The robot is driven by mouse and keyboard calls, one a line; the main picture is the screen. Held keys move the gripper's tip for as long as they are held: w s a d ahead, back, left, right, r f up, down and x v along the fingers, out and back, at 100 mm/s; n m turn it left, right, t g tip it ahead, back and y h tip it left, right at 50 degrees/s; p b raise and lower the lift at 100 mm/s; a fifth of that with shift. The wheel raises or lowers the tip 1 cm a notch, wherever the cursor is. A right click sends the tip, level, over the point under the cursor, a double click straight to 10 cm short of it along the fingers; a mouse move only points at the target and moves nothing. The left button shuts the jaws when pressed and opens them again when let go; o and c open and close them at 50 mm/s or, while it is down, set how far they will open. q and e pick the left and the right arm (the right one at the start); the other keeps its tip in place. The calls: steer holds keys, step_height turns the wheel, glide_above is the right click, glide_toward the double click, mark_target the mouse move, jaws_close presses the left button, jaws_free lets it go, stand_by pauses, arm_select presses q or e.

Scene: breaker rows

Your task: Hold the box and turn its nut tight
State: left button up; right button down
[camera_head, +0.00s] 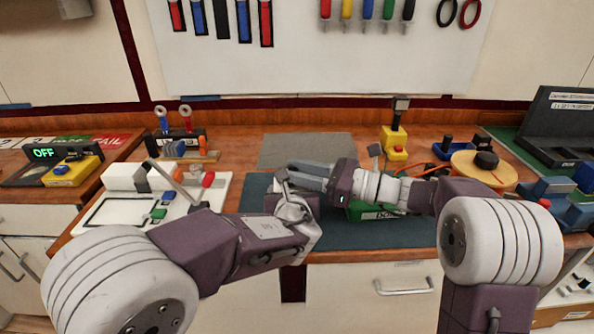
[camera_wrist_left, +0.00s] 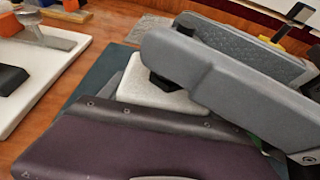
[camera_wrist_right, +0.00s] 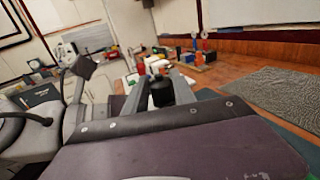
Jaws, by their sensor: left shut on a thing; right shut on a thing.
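The box (camera_wrist_left: 165,97) is pale with a dark nut (camera_wrist_left: 158,83) on it; it shows in the left wrist view, partly covered by grey fingers. In the head view the arms and fingers hide most of it. My left gripper (camera_head: 284,192) is shut on the box above the dark mat, though its grip is mostly hidden. My right gripper (camera_head: 298,174) reaches in from the right. In the right wrist view the dark nut (camera_wrist_right: 162,93) sits between its two fingers, and it is shut on the nut. How tight the nut is cannot be seen.
A green tray (camera_head: 372,213) lies just right of the grippers, partly under my right arm. A white board (camera_head: 115,212) with small parts is at left, a yellow device (camera_head: 395,145) behind, and a round wooden disc (camera_head: 490,172) at right. The grey mat (camera_head: 305,149) behind is clear.

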steer(key=shift+w, duration=0.1)
steer(key=c, duration=1)
jaws_free()
steer(key=shift+d, duration=0.1)
steer(key=v, duration=1.2)
